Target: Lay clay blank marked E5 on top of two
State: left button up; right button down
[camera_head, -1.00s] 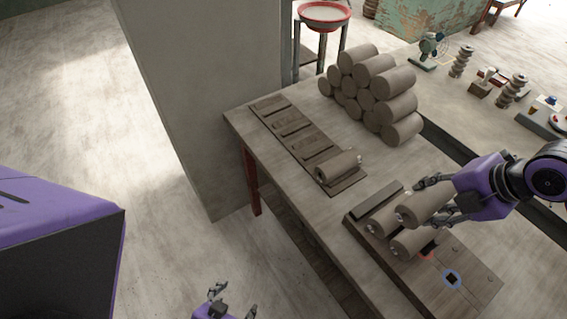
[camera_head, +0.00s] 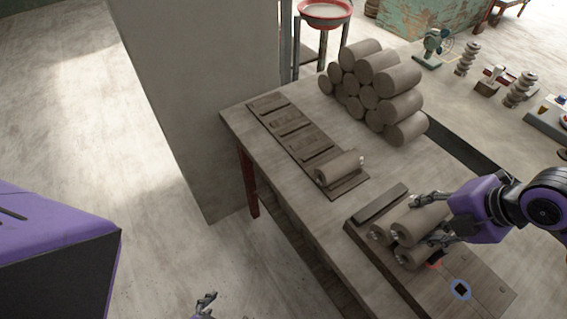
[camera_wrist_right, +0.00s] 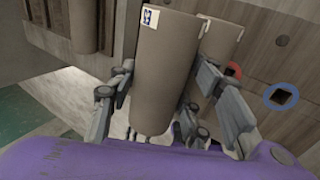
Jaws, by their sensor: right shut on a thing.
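My right gripper (camera_head: 436,218) is shut on a grey-brown clay cylinder (camera_head: 420,222), probably the E5 blank. The wrist view shows this blank (camera_wrist_right: 165,70) between the two fingers (camera_wrist_right: 155,105), with a small white and blue tag whose marking I cannot read. My left gripper (camera_head: 205,303) is mostly cut off at the bottom edge.
The board (camera_head: 470,270) has a blue-ringed square hole (camera_head: 460,289) and a red ring partly covered. A slotted rack (camera_head: 290,127) holds one blank (camera_head: 339,167). A stack of several blanks (camera_head: 375,88) stands at the table's back. The table's (camera_head: 345,225) middle is clear.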

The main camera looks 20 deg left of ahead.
pick_arm(q)
jog(key=shift+w+r, duration=0.1)
jog(key=shift+w, duration=0.1)
jog(key=shift+s+f, duration=0.2)
jog(key=shift+s, duration=0.05)
pick_arm(e)
jog(key=shift+s+f, duration=0.15)
jog(key=shift+f, duration=0.6)
jog(key=c, duration=0.8)
grip_release()
jog(key=shift+f, duration=0.1)
pick_arm(q)
jog(key=shift+w+d, duration=0.1)
pick_arm(e)
jog(key=shift+r, duration=0.25)
jog(key=shift+d+r, duration=0.2)
jog(key=shift+r, duration=0.1)
pick_arm(q)
jog(key=shift+w+d+r, duration=0.1)
jog(key=shift+w+r, duration=0.05)
jog(key=shift+w, duration=0.4)
jog(key=shift+w+d+r, duration=0.1)
jog(key=shift+w+r, duration=0.05)
jog(key=shift+w, duration=0.4)
pick_arm(e)
jog(key=v, duration=1.1)
jog(key=shift+r, duration=0.1)
pick_arm(q)
jog(key=shift+s+a, duration=0.1)
jog(key=shift+s, duration=0.1)
